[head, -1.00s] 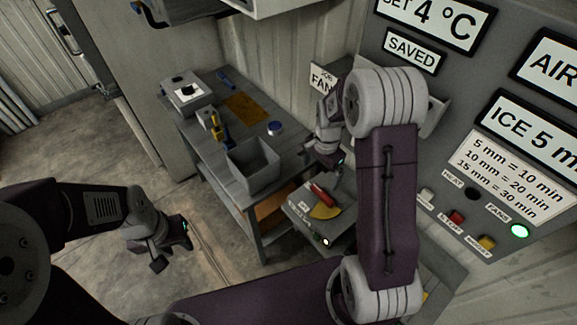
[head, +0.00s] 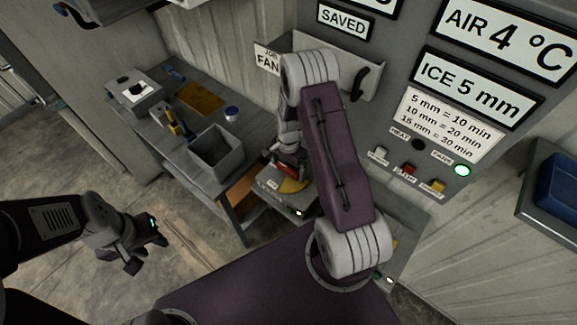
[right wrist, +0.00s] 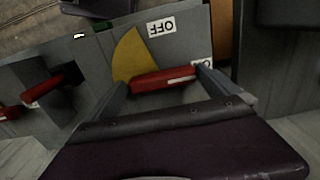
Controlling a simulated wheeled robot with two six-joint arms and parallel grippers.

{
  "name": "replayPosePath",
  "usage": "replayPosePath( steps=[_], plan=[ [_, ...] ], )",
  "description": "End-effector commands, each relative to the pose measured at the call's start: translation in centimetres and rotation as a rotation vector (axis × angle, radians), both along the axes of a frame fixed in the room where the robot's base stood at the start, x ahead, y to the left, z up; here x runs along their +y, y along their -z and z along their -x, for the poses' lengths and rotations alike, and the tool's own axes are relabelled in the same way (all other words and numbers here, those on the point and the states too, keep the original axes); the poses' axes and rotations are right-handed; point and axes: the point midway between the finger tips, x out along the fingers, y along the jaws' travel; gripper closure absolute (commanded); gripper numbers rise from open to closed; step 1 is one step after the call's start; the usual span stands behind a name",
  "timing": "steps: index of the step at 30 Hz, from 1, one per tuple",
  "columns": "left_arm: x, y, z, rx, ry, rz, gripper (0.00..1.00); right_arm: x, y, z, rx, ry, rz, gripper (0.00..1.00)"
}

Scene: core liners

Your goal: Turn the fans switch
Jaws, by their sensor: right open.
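A grey switch box (head: 268,193) with a red handle and a yellow sector (head: 293,185) stands at the right end of the bench. In the right wrist view the red handle (right wrist: 163,79) lies beside the yellow sector (right wrist: 127,57), with an OFF label (right wrist: 161,27) above. My right gripper (right wrist: 163,76) is open, its fingers around the handle's two ends; I cannot tell whether they touch it. In the head view my right gripper partly hides the handle. My left gripper (head: 143,246) is open and empty over the floor.
A second red handle (right wrist: 45,90) is at left in the wrist view. The bench holds an open grey bin (head: 217,155). The wall panel has a dark HEAT lamp (head: 418,144) and a lit green FANS lamp (head: 462,170). A black lever (head: 357,82) is on a grey box.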

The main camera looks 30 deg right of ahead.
Motion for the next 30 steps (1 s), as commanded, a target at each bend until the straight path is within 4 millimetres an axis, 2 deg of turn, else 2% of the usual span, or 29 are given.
replayPosePath(
  steps=[3, 4, 12, 13, 22, 30],
  plan=[
    [0.00, 0.03, 0.00, 0.000, 0.000, 0.000, 0.64, 0.00, -0.01, -0.02, 0.000, 0.000, 0.000, 0.00],
    [0.00, 0.03, 0.00, 0.000, 0.000, 0.000, 0.64, 0.00, -0.01, -0.02, 0.000, 0.000, 0.000, 0.03],
    [0.00, 0.03, 0.00, 0.000, 0.000, 0.000, 0.64, 0.00, -0.05, -0.07, -0.001, 0.000, 0.001, 0.78],
    [0.00, 0.03, 0.00, 0.000, 0.000, 0.000, 0.64, 0.00, -0.05, -0.07, -0.001, 0.000, 0.001, 0.82],
    [0.00, 0.10, 0.00, 0.000, 0.000, 0.000, 0.64, -0.02, -0.08, -0.11, -0.003, -0.051, 0.001, 0.82],
    [0.00, 0.33, -0.01, 0.000, 0.000, 0.000, 0.64, -0.04, -0.11, -0.14, -0.004, -0.237, 0.002, 0.82]
  ],
)
